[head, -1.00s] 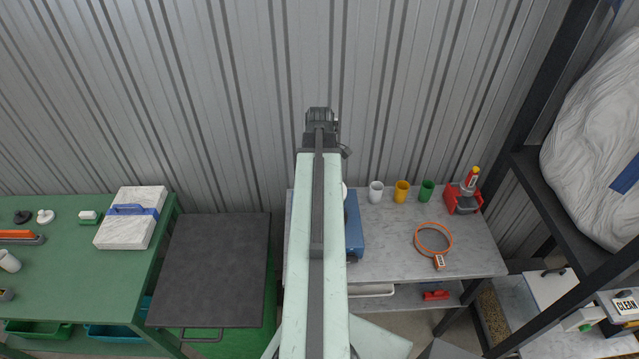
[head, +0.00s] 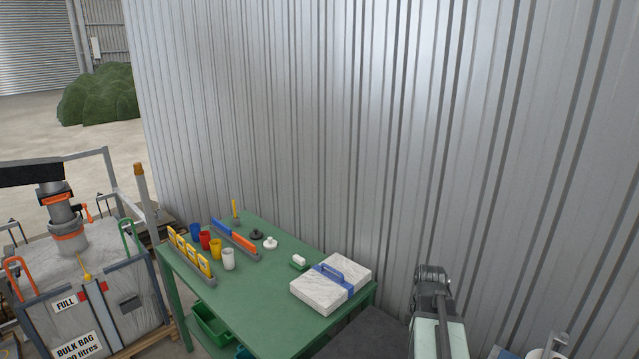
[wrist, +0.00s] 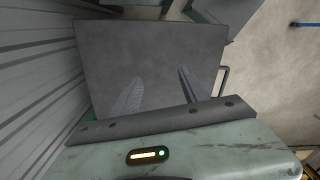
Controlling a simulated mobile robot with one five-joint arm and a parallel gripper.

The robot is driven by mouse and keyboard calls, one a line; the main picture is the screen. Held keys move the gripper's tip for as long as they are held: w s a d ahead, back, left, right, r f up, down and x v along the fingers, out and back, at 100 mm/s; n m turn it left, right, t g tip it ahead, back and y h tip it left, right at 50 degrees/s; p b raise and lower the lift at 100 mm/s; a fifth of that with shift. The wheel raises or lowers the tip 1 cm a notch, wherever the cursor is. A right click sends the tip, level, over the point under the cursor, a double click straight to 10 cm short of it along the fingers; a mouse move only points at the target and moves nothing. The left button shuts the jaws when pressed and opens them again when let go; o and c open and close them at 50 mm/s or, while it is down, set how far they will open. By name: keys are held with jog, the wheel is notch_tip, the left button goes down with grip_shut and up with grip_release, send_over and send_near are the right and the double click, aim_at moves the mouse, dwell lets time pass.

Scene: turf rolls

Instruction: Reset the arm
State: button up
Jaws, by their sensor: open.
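My gripper (wrist: 158,84) shows in the wrist view with its two fingers spread apart and nothing between them. It is over a dark grey flat top (wrist: 150,48), which fills much of that view; the height above it is hard to judge. In the head view part of my arm (head: 438,315) rises at the lower right, in front of the ribbed metal wall. The gripper's fingers cannot be made out there.
A green table (head: 273,292) holds a white block with a blue strap (head: 318,292), several coloured cups and racks. The dark top (head: 368,335) is beside it. A bulk bag (head: 95,300) stands left. The ribbed wall (head: 330,120) closes off the back; open floor lies far left.

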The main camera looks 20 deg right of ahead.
jog(key=w+a+f+m+b, duration=0.1)
jog(key=a+f+m+b, duration=0.2)
jog(key=a, duration=0.6)
jog(key=w+a+f+m+b, duration=0.2)
jog(key=a+f, duration=0.3)
jog(key=a, duration=0.5)
jog(key=w+a+f+m+b, duration=0.1)
jog(key=a+f+m+b, duration=0.3)
jog(key=a, duration=0.6)
jog(key=shift+w, duration=0.35)
jog(key=shift+a, duration=0.1)
